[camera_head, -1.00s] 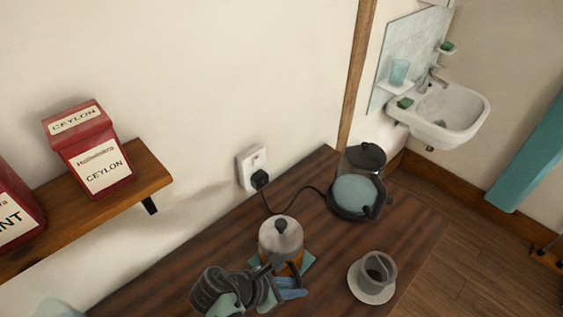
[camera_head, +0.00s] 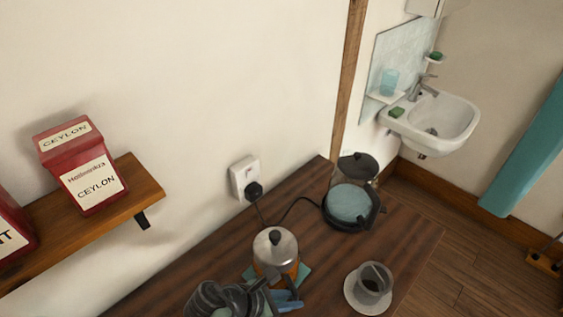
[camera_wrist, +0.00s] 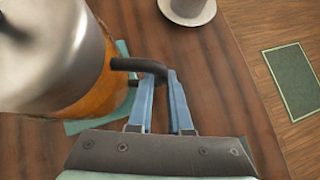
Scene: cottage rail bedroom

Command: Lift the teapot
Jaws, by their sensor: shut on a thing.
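The teapot (camera_head: 275,246) has a silver upper part, an orange-brown lower part and a black lid knob. It is at the front of the dark wooden table, over a teal mat (camera_head: 304,272). In the wrist view the teapot (camera_wrist: 62,60) fills the left side, and its black handle (camera_wrist: 140,65) reaches to the right. My gripper (camera_wrist: 162,80) is shut on the handle, with its blue fingers on either side. It also shows in the head view (camera_head: 285,298). I cannot tell whether the teapot's base touches the mat.
A cup on a saucer (camera_head: 353,297) stands right of the teapot. A glass kettle (camera_head: 350,203) stands behind, its cord running to a wall socket (camera_head: 244,178). A shelf (camera_head: 135,190) with red tea tins (camera_head: 82,170) is on the left wall.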

